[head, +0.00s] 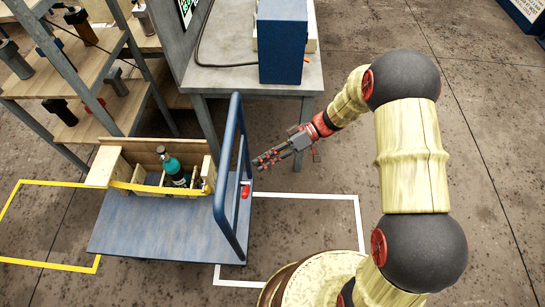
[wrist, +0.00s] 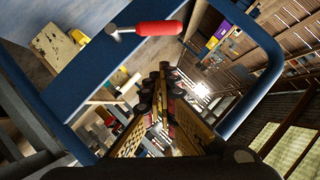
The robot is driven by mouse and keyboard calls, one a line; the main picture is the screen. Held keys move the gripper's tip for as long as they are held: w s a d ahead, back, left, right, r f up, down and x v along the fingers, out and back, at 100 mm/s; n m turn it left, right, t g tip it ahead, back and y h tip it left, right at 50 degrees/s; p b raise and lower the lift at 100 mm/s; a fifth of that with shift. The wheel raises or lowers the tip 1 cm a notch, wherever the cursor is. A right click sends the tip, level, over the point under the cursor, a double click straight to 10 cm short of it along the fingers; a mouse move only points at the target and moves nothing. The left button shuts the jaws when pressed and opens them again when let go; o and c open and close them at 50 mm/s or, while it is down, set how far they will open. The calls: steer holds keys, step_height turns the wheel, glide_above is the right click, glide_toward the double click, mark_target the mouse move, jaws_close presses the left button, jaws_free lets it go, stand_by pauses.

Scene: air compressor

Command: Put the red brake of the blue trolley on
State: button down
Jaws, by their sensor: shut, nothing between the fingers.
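The blue trolley (head: 150,226) stands left of centre in the head view, with its blue push handle (head: 223,190) upright at its right end. The red brake (head: 246,190) sits low by the handle at that end. In the wrist view the red brake (wrist: 158,28) is a red grip on a grey metal stem at the top, beside the blue frame (wrist: 80,75). My gripper (head: 259,162) is right of the handle, fingers pointing left toward it. In the wrist view my gripper (wrist: 165,75) is shut and empty, apart from the brake.
A wooden crate (head: 140,154) with a teal bottle (head: 173,168) sits on the trolley. A grey table (head: 240,80) bearing a blue box (head: 283,45) stands behind. Shelves (head: 85,60) stand at the left. White floor lines (head: 310,195) lie right of the trolley, on open floor.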

mark_target(245, 189)
steer(key=s+a+f+b, duration=0.1)
steer(key=s+a+f, duration=0.2)
steer(key=f, duration=0.1)
steer(key=shift+s+a+b, duration=0.3)
steer(key=shift+s, duration=0.05)
steer(key=s+b, duration=0.1)
steer(key=s+f+n+t+b, duration=0.1)
steer(key=b, duration=0.1)
steer(key=shift+s+a+h, duration=0.1)
steer(key=shift+s+h, duration=0.05)
steer(key=shift+h, duration=0.15)
steer(key=shift+r, duration=0.1)
stand_by(0.5)
